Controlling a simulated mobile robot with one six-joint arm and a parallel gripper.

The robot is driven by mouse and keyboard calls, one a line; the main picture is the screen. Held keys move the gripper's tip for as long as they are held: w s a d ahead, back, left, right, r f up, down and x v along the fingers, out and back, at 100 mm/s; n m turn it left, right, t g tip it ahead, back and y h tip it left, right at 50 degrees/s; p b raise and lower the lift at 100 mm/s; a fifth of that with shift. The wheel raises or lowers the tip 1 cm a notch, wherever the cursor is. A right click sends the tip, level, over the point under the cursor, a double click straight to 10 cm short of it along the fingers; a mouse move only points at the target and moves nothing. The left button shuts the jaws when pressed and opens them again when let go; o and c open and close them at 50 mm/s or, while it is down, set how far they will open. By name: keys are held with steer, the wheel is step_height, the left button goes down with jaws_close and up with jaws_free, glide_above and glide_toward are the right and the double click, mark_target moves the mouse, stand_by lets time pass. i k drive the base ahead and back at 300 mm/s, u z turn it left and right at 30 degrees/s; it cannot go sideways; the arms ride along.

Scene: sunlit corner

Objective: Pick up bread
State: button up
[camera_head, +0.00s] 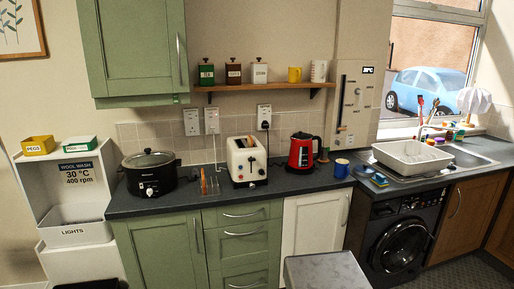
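I cannot make out bread for certain. My gripper is not in view.
A black slow cooker (149,174) stands left on the worktop (283,181). A red kettle (304,151) and blue mug (341,168) stand right of the toaster. A shelf (262,87) hangs above.

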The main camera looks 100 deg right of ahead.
mark_target(250, 139)
steer(key=z, duration=0.1)
steer(key=k, duration=2.65)
steer(key=z, duration=1.3)
steer(key=i, duration=0.35)
steer(key=u, duration=0.45)
